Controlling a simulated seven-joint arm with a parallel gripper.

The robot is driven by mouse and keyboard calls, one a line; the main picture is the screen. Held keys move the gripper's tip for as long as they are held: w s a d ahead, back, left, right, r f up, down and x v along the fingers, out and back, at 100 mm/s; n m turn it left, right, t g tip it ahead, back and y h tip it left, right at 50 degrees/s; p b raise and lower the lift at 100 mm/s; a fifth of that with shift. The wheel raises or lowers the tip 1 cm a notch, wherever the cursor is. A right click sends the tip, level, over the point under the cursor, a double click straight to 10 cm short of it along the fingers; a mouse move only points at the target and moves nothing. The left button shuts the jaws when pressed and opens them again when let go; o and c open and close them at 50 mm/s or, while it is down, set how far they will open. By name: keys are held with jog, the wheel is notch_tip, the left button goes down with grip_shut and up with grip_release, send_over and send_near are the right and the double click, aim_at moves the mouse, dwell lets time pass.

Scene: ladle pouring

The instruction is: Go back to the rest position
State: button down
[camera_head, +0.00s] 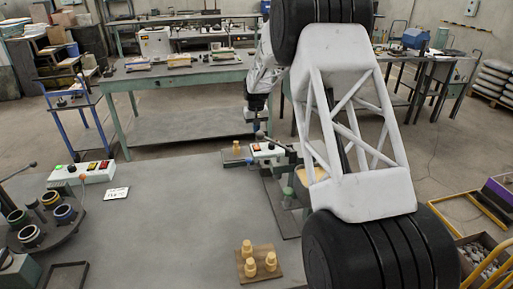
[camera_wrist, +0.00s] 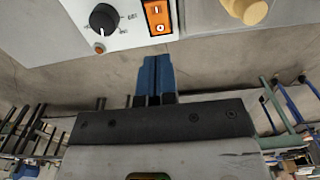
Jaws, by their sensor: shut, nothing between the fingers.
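My gripper (camera_head: 257,124) hangs at the far edge of the grey table (camera_head: 150,215), pointing down, close to a white control box (camera_head: 267,150). My arm's large white and black links cover much of the right half of the head view. In the wrist view the blue fingers (camera_wrist: 155,76) are together with nothing between them. The control box (camera_wrist: 120,22), with a black knob and an orange switch, shows just beyond the fingertips there. I cannot tell whether the fingers touch it.
A tan piece (camera_head: 236,148) on a small board stands left of the control box. A wooden board (camera_head: 246,268) with tan pegs lies at the near edge. At left are a round rack (camera_head: 44,238) of ringed cups and a button box (camera_head: 82,172). The table's middle is clear.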

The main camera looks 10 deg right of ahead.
jog(key=s+a+r, duration=0.1)
jog(key=s+r, duration=0.5)
jog(key=s, duration=0.4)
jog(key=s+r+t, duration=0.1)
jog(key=s+r, duration=0.6)
jog(key=s, duration=0.2)
jog(key=s+a+r, duration=0.1)
jog(key=s+r, duration=0.5)
jog(key=s, duration=0.4)
jog(key=s+f+t, duration=0.1)
jog(key=s, duration=3.4)
jog(key=shift+a+t, duration=0.3)
jog(key=shift+a, duration=0.1)
jog(key=shift+f, duration=0.1)
